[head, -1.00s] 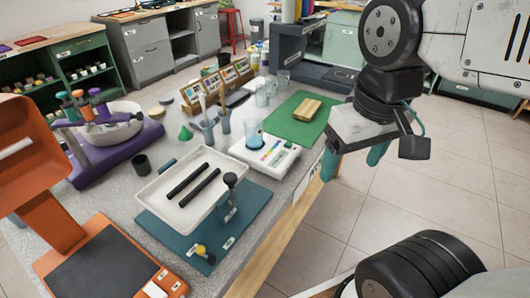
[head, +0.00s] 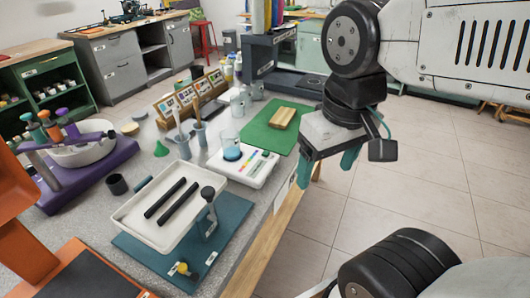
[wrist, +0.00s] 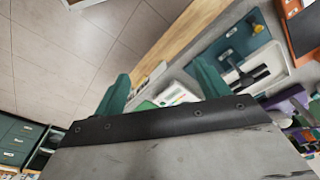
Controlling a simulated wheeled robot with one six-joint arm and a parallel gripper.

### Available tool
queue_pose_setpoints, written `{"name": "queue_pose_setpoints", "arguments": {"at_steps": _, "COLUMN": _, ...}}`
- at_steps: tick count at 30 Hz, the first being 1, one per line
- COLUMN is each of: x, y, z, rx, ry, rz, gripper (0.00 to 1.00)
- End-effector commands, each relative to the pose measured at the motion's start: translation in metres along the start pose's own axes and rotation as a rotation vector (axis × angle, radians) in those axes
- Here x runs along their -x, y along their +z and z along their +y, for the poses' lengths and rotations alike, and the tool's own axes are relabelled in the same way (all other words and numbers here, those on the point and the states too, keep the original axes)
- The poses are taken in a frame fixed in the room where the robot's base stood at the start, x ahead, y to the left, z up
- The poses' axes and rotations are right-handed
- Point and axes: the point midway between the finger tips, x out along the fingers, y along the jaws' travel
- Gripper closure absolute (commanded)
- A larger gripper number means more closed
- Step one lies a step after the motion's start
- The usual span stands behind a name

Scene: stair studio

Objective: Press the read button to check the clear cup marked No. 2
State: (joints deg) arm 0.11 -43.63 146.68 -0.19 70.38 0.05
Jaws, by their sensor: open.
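A white reader device (head: 262,172) with a row of coloured marks sits near the table's right edge. It also shows between my fingers in the wrist view (wrist: 176,97). A clear cup (head: 231,140) with blue in its bottom stands on the device's left part. Two more clear cups (head: 237,106) stand farther back. No cup's number is readable, and I cannot tell which mark is the read button. My gripper (head: 326,170) is open and empty, its teal fingers apart, right of the device and beyond the table edge. It also shows in the wrist view (wrist: 162,85).
A green mat (head: 266,137) with a wooden block (head: 284,117) lies behind the device. A white tray (head: 150,231) with two black rods stands in front, beside a clamp post (head: 209,205). Holders with sticks (head: 200,135) stand left. Tiled floor (head: 420,175) is open at right.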

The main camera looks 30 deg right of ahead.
Motion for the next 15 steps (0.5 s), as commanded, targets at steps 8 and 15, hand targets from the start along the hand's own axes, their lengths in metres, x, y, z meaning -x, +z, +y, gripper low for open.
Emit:
{"name": "queue_pose_setpoints", "arguments": {"at_steps": 8, "x": 0.0, "y": 0.0, "z": 0.0, "rx": 0.0, "ry": 0.0, "rz": 0.0, "gripper": 1.0}}
{"name": "queue_pose_setpoints", "arguments": {"at_steps": 15, "x": 0.0, "y": 0.0, "z": 0.0, "rx": 0.0, "ry": 0.0, "rz": 0.0, "gripper": 1.0}}
